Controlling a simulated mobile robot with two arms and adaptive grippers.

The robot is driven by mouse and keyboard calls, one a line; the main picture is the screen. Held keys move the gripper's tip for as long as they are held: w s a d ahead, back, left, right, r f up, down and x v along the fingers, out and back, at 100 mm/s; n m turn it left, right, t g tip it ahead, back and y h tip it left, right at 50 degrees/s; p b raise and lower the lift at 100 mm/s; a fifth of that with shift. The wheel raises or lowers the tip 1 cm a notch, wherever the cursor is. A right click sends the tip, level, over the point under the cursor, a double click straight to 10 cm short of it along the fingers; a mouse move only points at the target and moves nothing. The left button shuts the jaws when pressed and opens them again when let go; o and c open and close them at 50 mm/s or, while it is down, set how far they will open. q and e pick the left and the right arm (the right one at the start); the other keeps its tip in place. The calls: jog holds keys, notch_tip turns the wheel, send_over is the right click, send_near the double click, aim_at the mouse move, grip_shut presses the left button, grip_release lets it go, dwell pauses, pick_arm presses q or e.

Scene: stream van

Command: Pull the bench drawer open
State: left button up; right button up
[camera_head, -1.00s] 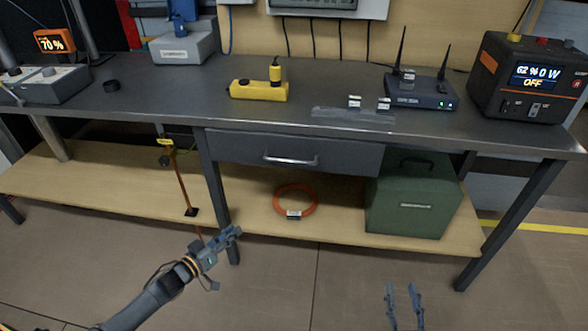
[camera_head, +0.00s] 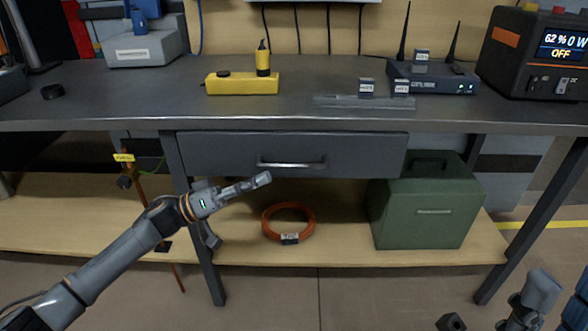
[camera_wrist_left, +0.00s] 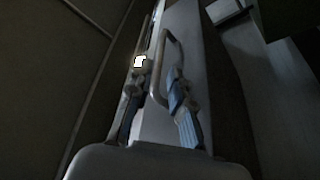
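The bench drawer (camera_head: 350,151) has a dark grey front and sits under the bench top, looking closed. My left gripper (camera_head: 258,182) is just below and left of the handle in the head view. In the left wrist view the left gripper (camera_wrist_left: 157,78) has its two fingers apart, and the handle (camera_wrist_left: 158,62) shows between them ahead; I cannot tell if they touch it. My right arm (camera_head: 535,295) shows only partly at the lower right; its finger state is unclear.
On the bench top (camera_head: 150,98) are a yellow block (camera_head: 230,84), a router (camera_head: 440,82) and a power station (camera_head: 535,52). The shelf (camera_head: 340,252) below holds an orange coil (camera_head: 288,222) and a green case (camera_head: 428,208). A bench leg (camera_head: 203,255) stands beside my left forearm.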

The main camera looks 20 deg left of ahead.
aim_at(294, 166)
pick_arm(q)
jog(key=b+x, duration=0.1)
jog(key=x, duration=0.7)
jog(key=shift+w+d, duration=0.15)
jog(key=shift+d, duration=0.05)
grip_shut()
